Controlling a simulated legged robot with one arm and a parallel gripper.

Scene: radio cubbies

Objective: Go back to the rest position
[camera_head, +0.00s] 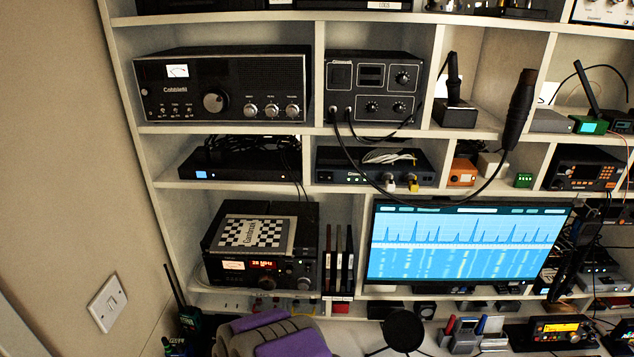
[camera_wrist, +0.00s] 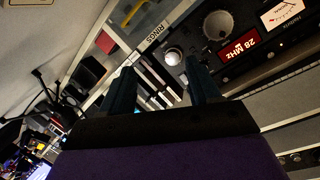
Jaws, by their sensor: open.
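My gripper (camera_wrist: 161,76) shows in the wrist view as two dark fingers set apart, with nothing between them. Past the fingers are a radio with a red 28 MHz display (camera_wrist: 240,48) and a row of upright thin cases (camera_wrist: 155,82). In the head view, a grey and purple part of my arm is at the bottom, in front of the lower shelf. The same radio (camera_head: 262,266) stands behind it, with a checkered box (camera_head: 254,232) on top. My fingertips cannot be made out in the head view.
White cubby shelves (camera_head: 230,131) hold several radios. A lit monitor (camera_head: 465,244) stands at the right. A round black object (camera_head: 403,330) and small gear crowd the bottom. A bare wall with a switch (camera_head: 108,303) is at left.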

